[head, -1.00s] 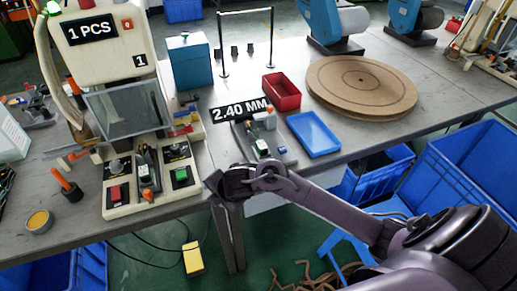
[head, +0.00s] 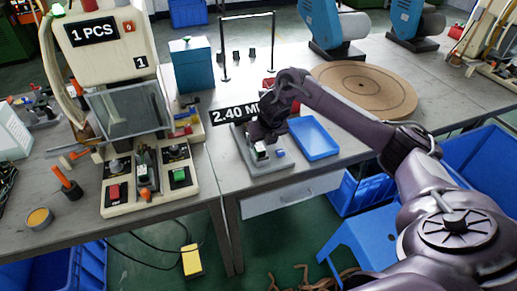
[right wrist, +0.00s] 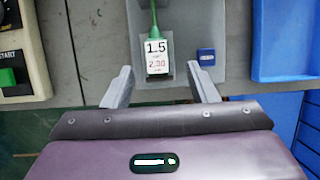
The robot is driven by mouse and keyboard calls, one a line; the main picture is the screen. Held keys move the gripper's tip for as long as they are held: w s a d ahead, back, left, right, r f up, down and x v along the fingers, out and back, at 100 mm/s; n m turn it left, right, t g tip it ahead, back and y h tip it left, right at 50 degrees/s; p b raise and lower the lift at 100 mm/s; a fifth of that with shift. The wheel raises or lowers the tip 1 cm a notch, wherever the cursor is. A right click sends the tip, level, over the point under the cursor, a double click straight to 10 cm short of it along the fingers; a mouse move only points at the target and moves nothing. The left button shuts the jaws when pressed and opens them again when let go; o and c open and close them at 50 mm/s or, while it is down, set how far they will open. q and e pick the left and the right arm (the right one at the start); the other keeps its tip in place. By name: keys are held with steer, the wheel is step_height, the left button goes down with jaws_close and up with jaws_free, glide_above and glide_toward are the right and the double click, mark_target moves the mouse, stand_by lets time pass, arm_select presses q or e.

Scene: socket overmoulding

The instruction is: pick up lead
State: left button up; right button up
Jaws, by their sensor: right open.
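No lead can be picked out with certainty. My right gripper (right wrist: 161,86) is open, with one finger to each side below the label, and nothing shows between the fingers. In the head view my right gripper (head: 262,133) is low over the gauge plate (head: 268,168) and hides much of it. My left gripper is not in view.
A blue tray (head: 315,137) stands right of the gauge plate, and a 2.40 MM sign (head: 228,112) stands behind. A machine (head: 110,35) with red and green buttons is at left. A round brown board (head: 385,95) lies behind at right. Blue crates (head: 352,190) stand below the table.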

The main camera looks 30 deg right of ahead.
mark_target(259, 146)
steer(key=x, duration=0.5)
steer(key=shift+w+r+p, duration=0.15)
steer(key=shift+w+p, duration=0.15)
steer(key=shift+w, duration=0.1)
steer(key=shift+a, duration=0.1)
steer(key=c, duration=1.1)
steer(key=shift+r, duration=0.1)
